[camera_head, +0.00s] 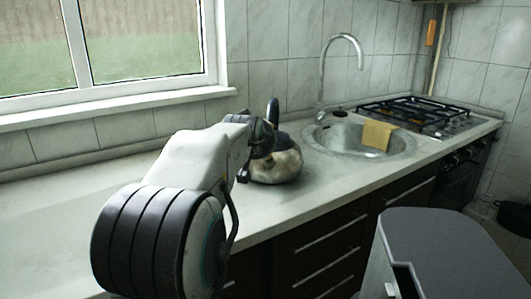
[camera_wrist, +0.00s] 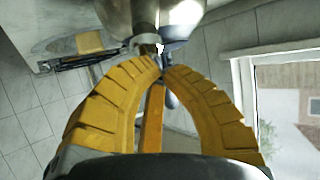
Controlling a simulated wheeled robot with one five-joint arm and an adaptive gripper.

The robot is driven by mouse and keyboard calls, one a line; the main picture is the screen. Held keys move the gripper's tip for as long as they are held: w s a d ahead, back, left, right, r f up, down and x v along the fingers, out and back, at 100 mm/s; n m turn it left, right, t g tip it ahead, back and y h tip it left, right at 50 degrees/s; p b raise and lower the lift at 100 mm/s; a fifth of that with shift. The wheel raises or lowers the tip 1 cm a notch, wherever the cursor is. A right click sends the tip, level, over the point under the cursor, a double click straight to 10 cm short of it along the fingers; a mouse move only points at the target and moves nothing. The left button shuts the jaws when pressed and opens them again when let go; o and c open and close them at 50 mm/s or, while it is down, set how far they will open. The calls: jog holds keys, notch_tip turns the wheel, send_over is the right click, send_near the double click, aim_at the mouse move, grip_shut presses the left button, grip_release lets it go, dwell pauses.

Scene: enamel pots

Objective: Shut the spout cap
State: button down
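The kettle (camera_head: 277,165) stands upright on the counter, with a worn metallic body, dark top and dark upright handle. In the wrist view the kettle (camera_wrist: 185,12) is at the top edge, cut off by the frame. Its spout (camera_wrist: 147,42) points down toward my fingertips. My gripper (camera_wrist: 162,70) has two ribbed yellow fingers, bowed apart lower down, with their tips together just by the spout's end. I see nothing clearly held between them. I cannot make out the spout cap or its position. In the head view my arm covers the kettle's left side and spout.
A round sink (camera_head: 345,148) with a tall tap (camera_head: 322,70) and a yellow cloth (camera_head: 378,134) on its rim is right of the kettle. A gas stove (camera_head: 425,115) lies beyond. The counter (camera_head: 55,215) at left is clear, with a window above.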

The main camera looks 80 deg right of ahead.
jog(key=b, duration=0.1)
jog(key=f+h+b, duration=0.1)
jog(key=shift+a+b, duration=0.2)
jog(key=shift+b, duration=0.55)
jog(key=shift+a+f+b, duration=0.2)
jog(key=shift+a+b, duration=0.05)
jog(key=shift+b, duration=0.65)
dwell(0.6)
